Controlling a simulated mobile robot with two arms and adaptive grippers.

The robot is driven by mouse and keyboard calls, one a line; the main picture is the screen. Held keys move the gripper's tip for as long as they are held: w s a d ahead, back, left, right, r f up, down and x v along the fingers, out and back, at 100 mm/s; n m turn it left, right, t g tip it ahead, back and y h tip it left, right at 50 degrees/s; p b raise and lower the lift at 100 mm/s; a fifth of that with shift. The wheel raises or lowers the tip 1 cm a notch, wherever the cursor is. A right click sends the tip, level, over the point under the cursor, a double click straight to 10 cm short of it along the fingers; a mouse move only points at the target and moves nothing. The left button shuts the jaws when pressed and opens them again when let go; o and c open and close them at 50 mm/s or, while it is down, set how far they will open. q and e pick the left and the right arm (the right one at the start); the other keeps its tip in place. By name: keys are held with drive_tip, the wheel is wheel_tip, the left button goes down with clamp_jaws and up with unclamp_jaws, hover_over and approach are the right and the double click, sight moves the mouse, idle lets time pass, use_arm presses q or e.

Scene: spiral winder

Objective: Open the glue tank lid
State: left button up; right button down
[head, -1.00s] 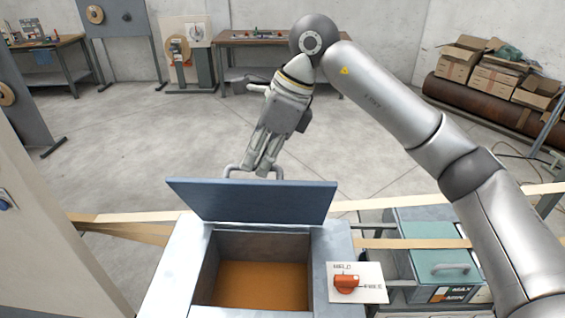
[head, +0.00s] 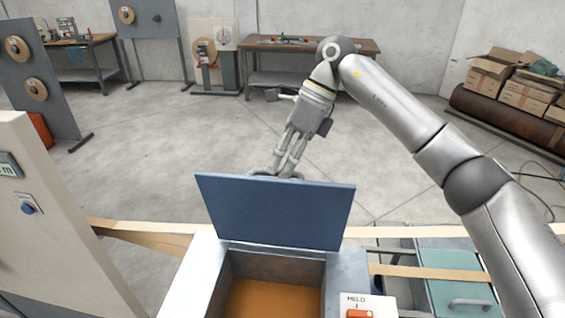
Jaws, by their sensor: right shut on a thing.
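The glue tank (head: 196,272) stands at the bottom middle of the head view. Its blue lid (head: 275,212) is hinged at the tank's far edge and stands raised, close to upright. Amber-brown glue (head: 270,300) shows inside the open tank. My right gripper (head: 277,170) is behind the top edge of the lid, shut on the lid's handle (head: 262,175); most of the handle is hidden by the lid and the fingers. My left gripper does not show.
An orange knob (head: 359,313) on a white plate sits right of the tank opening. A green box with a handle (head: 462,282) is further right. Tan strips (head: 150,236) run across on both sides. A pale machine panel (head: 50,215) stands at the left.

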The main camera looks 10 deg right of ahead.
drive_tip(key=c, duration=1.7)
unclamp_jaws()
drive_tip(key=shift+d+f, duration=0.1)
drive_tip(key=shift+f, duration=0.65)
drive_tip(key=shift+o, duration=1.1)
drive_tip(key=shift+w, duration=0.25)
drive_tip(key=v, duration=1.2)
drive_tip(key=shift+w, duration=0.3)
